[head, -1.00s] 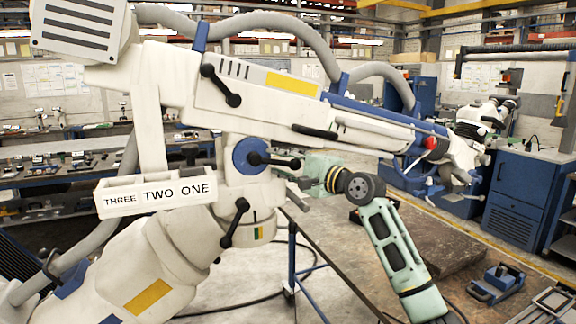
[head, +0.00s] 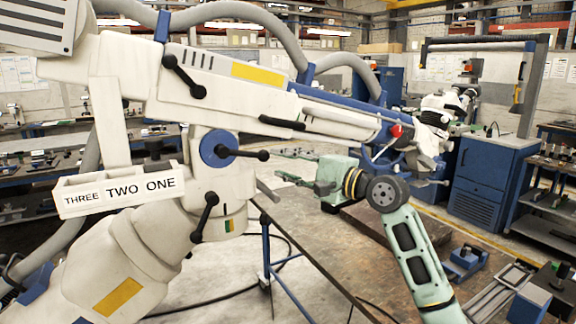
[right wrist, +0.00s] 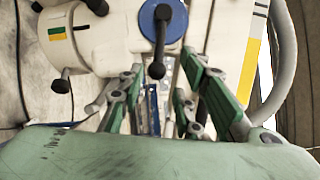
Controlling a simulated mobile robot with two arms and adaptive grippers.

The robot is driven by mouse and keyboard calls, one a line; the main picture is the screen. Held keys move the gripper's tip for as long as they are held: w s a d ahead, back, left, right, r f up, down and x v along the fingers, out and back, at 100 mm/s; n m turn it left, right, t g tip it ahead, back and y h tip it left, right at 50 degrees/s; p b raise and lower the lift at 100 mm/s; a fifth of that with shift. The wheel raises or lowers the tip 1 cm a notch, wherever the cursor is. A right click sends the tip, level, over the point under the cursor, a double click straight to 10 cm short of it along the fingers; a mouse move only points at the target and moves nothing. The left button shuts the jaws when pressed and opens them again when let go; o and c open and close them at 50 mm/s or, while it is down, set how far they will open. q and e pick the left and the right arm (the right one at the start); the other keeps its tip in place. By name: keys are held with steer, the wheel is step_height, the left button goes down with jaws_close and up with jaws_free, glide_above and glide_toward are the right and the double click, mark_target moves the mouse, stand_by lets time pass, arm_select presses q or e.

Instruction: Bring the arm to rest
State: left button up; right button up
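The large white microscope arm (head: 240,90) fills the left and middle of the head view, its long upper beam sloping down to the right. A blue round hub (head: 219,149) carries a black-knobbed lever (head: 243,154) pointing right. Another black lever (head: 205,216) hangs below it. My right gripper (head: 283,165) is green, with its fingers apart and pointing left near the hub lever's knob. In the right wrist view, the open fingers (right wrist: 157,98) show nothing held, and the hub lever (right wrist: 158,45) appears beyond them. Contact cannot be seen. My left gripper is not in view.
A tray labelled THREE TWO ONE (head: 118,190) hangs on the microscope arm's left. A brown-topped table (head: 330,255) stands below my right arm, with a blue device (head: 464,263) on it. A blue cabinet (head: 490,185) stands behind at right.

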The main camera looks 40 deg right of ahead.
stand_by(0.5)
